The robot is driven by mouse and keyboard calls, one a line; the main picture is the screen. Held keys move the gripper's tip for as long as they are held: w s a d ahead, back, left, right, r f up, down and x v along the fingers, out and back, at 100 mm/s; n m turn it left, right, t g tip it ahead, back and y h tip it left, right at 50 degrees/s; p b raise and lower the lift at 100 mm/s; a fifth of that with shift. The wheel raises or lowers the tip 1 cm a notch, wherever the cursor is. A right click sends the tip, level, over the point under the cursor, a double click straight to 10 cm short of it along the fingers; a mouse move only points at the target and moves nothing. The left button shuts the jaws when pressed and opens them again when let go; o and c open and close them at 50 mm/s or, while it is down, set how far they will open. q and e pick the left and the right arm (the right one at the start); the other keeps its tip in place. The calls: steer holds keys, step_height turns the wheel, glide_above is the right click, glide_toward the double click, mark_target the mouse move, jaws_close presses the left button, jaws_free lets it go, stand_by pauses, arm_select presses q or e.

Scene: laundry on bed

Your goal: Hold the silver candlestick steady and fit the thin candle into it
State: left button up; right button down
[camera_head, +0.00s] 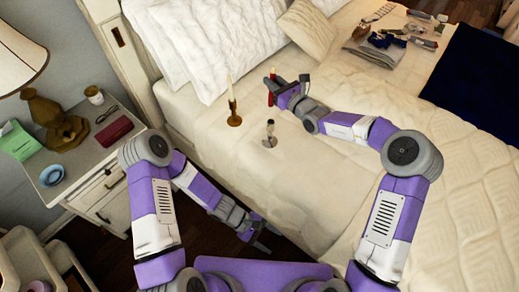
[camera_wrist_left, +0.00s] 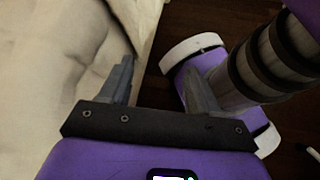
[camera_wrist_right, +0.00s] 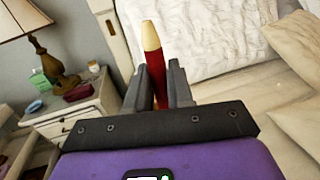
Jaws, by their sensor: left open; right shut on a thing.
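The silver candlestick (camera_head: 269,134) stands upright on the bed, below my right gripper in the head view. My right gripper (camera_head: 273,85) is shut on a red candle (camera_head: 271,99), held above the bed. The right wrist view shows this red candle (camera_wrist_right: 157,82) upright between the fingers, with a cream top; the fingers hide part of it. A brass candlestick (camera_head: 234,113) stands to the left of the silver one, with a pale thin candle (camera_head: 230,89) upright in it. My left gripper (camera_head: 265,238) is open and empty beside the bed's near edge, away from both candlesticks.
A nightstand (camera_head: 70,165) with a lamp (camera_head: 45,112), a dark red case (camera_head: 115,130) and a blue ring-shaped item (camera_head: 52,175) is at left. Pillows (camera_head: 190,40) lie behind. Folded cloth and small items lie at the far right.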

arm_select(q)
steer(key=w+d+r+n+t+h, duration=0.4)
steer(key=w+d+n, duration=0.1)
steer(key=w, duration=0.3)
steer(key=n+t+y, duration=0.9)
steer(key=n+t, duration=0.8)
glide_toward(269, 130)
steer(key=x, duration=1.1)
steer(key=shift+w+d, duration=0.1)
steer(key=shift+w, duration=0.15)
jaws_close()
